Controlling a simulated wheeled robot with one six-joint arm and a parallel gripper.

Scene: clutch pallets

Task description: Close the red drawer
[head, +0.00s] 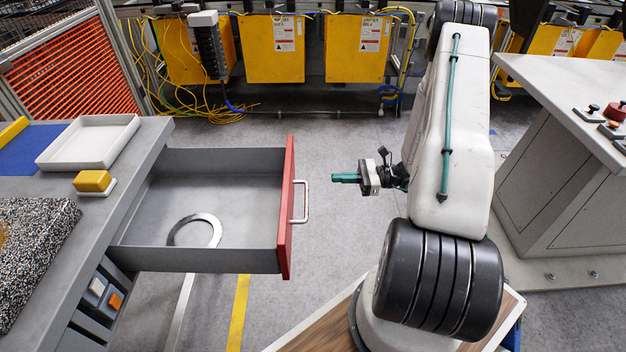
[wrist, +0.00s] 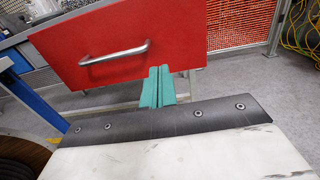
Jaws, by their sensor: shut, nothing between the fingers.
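The red drawer (head: 286,210) is pulled far out of the grey workbench at the left, its red front facing my arm. A silver bar handle (head: 300,202) is on its front. A metal ring (head: 195,231) lies inside the drawer. My gripper (head: 336,177), with teal fingers, is shut and empty, to the right of the drawer front and apart from it. In the wrist view the red front (wrist: 125,45) and its handle (wrist: 114,54) fill the upper left, beyond the teal fingertips (wrist: 157,85).
The workbench (head: 150,140) carries a white tray (head: 90,142), a yellow block (head: 92,181) and a speckled slab (head: 35,250). A grey console (head: 560,170) with buttons stands at the right. Yellow boxes (head: 275,48) line the back. Floor between drawer and my arm is clear.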

